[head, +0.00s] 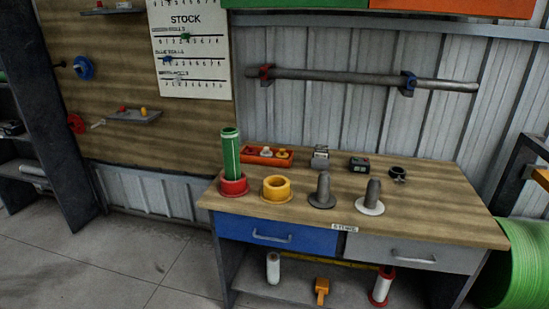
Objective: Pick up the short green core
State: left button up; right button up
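A green core (231,152), a tube with an open top, stands upright in a red flanged holder (234,187) at the left front of the wooden workbench (440,220). Its lower end is hidden inside the holder. The only other green cylinder is a much larger roll (520,262) at the right edge, cut off by the frame. Neither of my grippers shows in the head view.
Right of the core stand a yellow flanged ring (277,189), a dark peg (323,190) and a grey peg on a white base (372,197). A red tray (267,156) sits close behind. A wall-mounted bar (340,78) hangs above. The right benchtop is clear.

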aim_at(229, 135)
jog(key=z, duration=0.35)
jog(key=i+j+z, duration=0.15)
jog(key=j+z, duration=0.85)
jog(key=i+l, duration=0.05)
